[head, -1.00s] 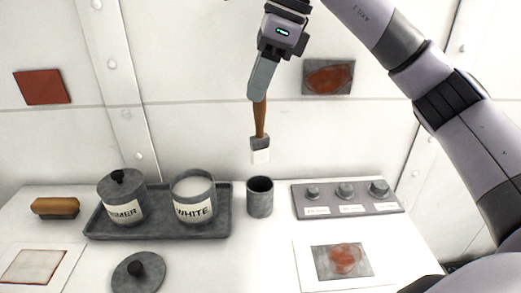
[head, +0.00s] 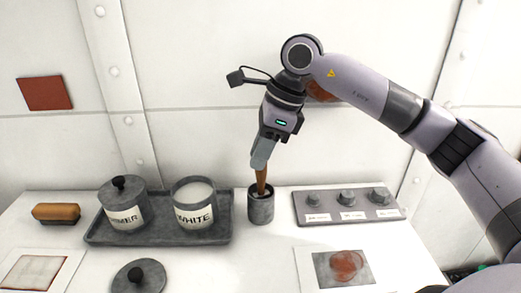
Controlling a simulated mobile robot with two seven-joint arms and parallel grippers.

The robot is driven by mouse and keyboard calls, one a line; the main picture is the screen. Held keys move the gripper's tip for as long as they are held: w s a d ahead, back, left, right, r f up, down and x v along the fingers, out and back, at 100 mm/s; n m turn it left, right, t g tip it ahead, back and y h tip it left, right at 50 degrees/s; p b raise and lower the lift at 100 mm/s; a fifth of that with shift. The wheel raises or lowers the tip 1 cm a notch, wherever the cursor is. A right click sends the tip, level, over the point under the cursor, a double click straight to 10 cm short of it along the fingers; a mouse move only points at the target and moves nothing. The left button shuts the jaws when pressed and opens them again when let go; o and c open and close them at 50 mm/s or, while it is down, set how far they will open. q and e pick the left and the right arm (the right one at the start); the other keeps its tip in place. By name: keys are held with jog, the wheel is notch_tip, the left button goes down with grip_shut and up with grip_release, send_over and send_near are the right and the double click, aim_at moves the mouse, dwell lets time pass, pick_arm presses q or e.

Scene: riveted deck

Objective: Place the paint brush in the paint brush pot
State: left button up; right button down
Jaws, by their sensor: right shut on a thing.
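The paint brush (head: 261,182) has a brown wooden handle and stands nearly upright, bristle end down. Its lower end is inside the paint brush pot (head: 261,209), a small dark grey cylinder on the white table. The bristles are mostly hidden by the pot's wall. My right gripper (head: 263,160) is shut on the upper part of the handle, just above the pot's rim. My left gripper is not in view.
Left of the pot, a grey tray (head: 160,238) holds a lidded primer can (head: 123,208) and an open white paint can (head: 195,212). A grey panel with knobs (head: 348,206) is close on the right. A loose lid (head: 139,277) lies in front.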

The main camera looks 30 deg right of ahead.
jog(key=shift+f, duration=0.2)
jog(key=c, duration=0.9)
grip_release()
jog(key=shift+c, duration=0.2)
jog(key=shift+r, duration=0.1)
jog(key=shift+r, duration=0.1)
jog(key=v, duration=1.2)
jog(key=shift+b, duration=0.3)
